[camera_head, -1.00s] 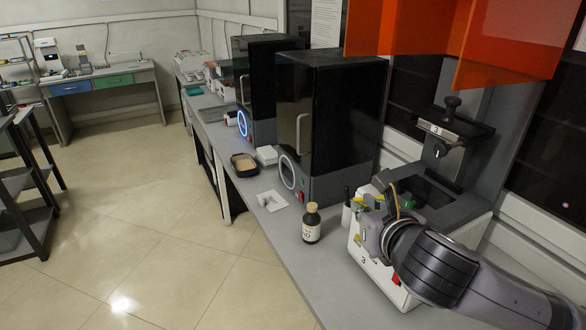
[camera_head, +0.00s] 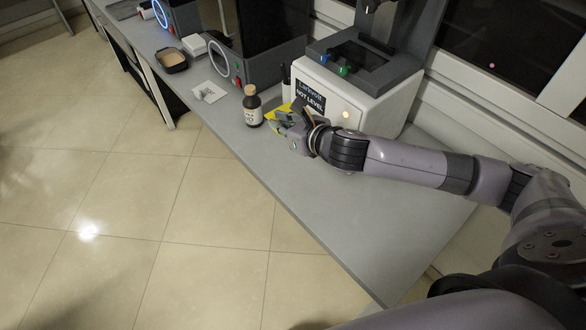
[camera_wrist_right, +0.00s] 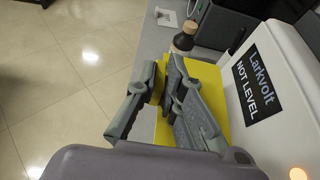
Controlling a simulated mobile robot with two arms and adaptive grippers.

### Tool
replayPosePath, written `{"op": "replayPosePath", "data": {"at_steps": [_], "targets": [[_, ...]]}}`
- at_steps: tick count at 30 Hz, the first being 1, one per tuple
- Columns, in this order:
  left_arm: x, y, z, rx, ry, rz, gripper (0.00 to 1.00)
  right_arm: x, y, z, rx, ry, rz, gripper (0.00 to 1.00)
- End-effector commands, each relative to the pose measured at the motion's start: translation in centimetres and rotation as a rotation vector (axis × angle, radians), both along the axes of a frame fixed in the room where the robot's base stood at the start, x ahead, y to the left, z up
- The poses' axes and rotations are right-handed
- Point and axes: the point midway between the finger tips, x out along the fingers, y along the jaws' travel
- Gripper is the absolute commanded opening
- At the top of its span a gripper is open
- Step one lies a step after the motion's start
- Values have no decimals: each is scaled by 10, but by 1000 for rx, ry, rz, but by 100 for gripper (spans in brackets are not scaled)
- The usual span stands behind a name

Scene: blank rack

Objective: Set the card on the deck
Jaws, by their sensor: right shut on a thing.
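My right gripper (camera_head: 282,119) is shut on a yellow card (camera_wrist_right: 210,82), beside the front of the white Larkvolt machine (camera_head: 372,112). In the right wrist view the gripper's two grey fingers (camera_wrist_right: 163,72) have the card between them, and they hide part of it. In the head view only small yellow parts of the card show around the fingers. The dark deck (camera_head: 352,54) on top of the machine lies higher than the card and apart from it. My left gripper is not in view.
The machine's display (camera_head: 310,97) reads "Larkvolt NOT LEVEL". Blue and green knobs (camera_head: 344,71) sit by the deck. The grey bench (camera_head: 350,215) is clear at the near right.

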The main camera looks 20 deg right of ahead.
Motion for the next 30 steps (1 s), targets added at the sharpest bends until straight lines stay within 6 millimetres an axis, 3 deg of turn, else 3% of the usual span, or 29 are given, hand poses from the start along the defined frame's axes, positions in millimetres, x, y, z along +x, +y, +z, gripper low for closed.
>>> {"op": "replayPosePath", "data": {"at_steps": [10, 24, 30], "targets": [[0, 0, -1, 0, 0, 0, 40, 0, 0, -8, 1, 0, 1, 0], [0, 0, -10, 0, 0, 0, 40, -1, 1, -127, 3, 4, -2, 0], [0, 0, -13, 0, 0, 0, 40, 0, 1, -154, 2, 0, 0, 0]]}}
